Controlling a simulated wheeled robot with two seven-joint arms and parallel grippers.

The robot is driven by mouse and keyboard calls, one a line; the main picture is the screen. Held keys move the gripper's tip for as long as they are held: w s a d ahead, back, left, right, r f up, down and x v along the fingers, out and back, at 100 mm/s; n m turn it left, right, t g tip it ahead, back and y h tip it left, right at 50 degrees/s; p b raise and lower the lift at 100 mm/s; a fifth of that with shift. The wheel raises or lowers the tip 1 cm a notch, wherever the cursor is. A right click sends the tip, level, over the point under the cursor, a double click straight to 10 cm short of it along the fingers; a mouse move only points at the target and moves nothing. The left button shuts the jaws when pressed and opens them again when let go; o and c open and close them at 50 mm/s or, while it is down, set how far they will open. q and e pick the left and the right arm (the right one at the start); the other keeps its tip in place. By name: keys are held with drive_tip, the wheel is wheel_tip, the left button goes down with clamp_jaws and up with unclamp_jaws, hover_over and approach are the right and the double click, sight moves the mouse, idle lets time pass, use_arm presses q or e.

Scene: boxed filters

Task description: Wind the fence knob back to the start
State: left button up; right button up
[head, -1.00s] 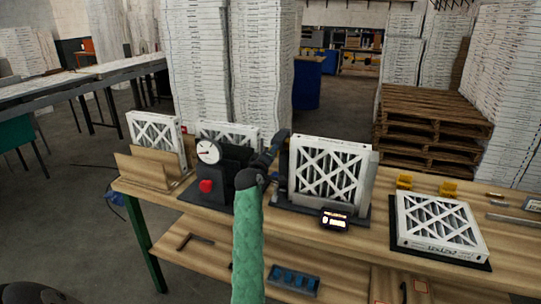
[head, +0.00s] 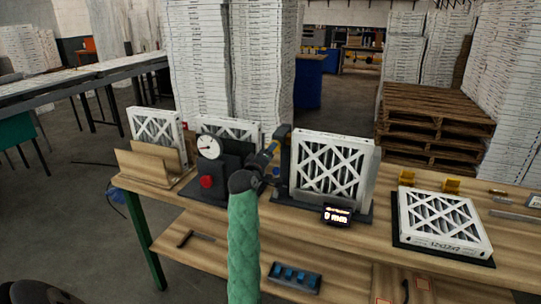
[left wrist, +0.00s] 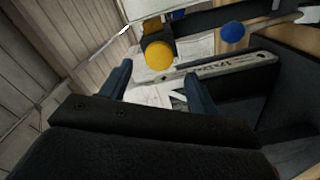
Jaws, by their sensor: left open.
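A black fixture with a white dial gauge (head: 208,147) and a red knob (head: 207,181) stands on the bench. Right of it, a white filter (head: 328,170) stands upright in a black holder with a small display (head: 337,215) that reads "0 mm". My left gripper (head: 279,139) is between the fixture and this filter, its green-sleeved arm in front. In the left wrist view its two blue fingers (left wrist: 160,88) are apart with nothing held. A yellow round knob (left wrist: 159,54) is just beyond them, and a blue round one (left wrist: 233,36) is farther right. I cannot tell which is the fence knob.
A wooden rack (head: 147,170) with a filter is at left.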

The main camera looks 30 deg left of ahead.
use_arm(q)
drive_tip(key=shift+b+v, duration=0.45)
drive_tip(key=shift+v, duration=1.2)
use_arm(e)
drive_tip(key=shift+w+a+r, duration=0.25)
drive_tip(key=shift+w+r, duration=0.1)
drive_tip(key=shift+r, duration=0.3)
drive_tip(key=shift+w+a+r, duration=0.2)
drive_tip(key=shift+w+r, duration=0.15)
drive_tip(key=shift+r, duration=0.25)
drive_tip(key=shift+d, duration=0.1)
